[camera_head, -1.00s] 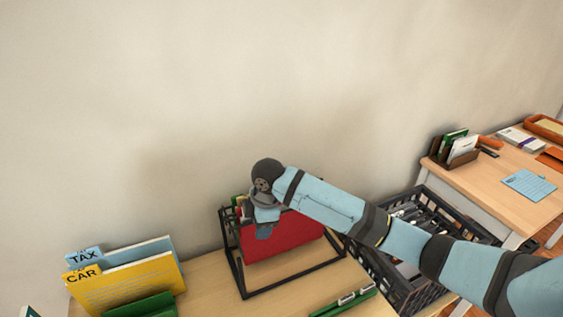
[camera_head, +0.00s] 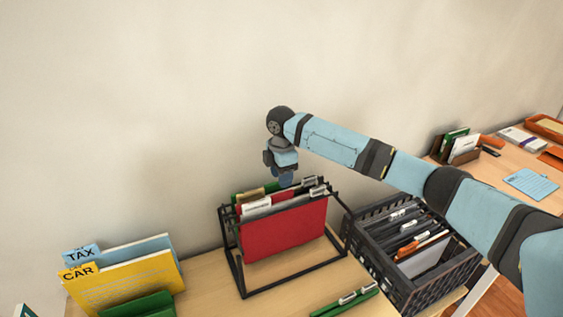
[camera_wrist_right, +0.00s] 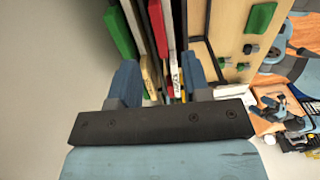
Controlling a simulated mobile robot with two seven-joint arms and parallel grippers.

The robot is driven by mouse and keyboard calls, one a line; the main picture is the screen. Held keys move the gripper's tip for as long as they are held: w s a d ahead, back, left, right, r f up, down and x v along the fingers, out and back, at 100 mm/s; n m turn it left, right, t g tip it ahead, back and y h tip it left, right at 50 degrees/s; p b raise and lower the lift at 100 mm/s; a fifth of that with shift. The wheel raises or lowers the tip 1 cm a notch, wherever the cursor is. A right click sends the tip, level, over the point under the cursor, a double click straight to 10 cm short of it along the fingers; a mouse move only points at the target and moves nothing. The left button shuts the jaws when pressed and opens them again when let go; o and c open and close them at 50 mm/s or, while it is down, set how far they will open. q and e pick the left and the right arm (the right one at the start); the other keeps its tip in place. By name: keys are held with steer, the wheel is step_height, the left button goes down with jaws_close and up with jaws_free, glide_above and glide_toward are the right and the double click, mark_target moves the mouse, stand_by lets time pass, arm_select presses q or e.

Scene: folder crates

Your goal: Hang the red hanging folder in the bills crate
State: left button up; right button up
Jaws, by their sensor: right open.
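The red hanging folder (camera_head: 283,235) hangs in the black wire frame (camera_head: 240,285) on the near table, at the front of the folders there. My right gripper (camera_head: 285,178) is just above and behind the top edge of the folders. It is open, and its fingers point down. The black crate (camera_head: 400,290) right of the frame holds several folders with white tabs. I cannot read a bills label. My left gripper is out of view.
Yellow CAR and blue TAX folders (camera_head: 130,285) stand at the left of the table. Green folders (camera_head: 345,303) lie at the front edge. A second table (camera_head: 500,170) at the right holds a brown sorter (camera_head: 460,155) and papers. The wall is close behind.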

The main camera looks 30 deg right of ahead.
mark_target(282, 193)
step_height(282, 193, down, 7)
steer(key=shift+r+b, duration=0.2)
steer(key=shift+b, duration=0.1)
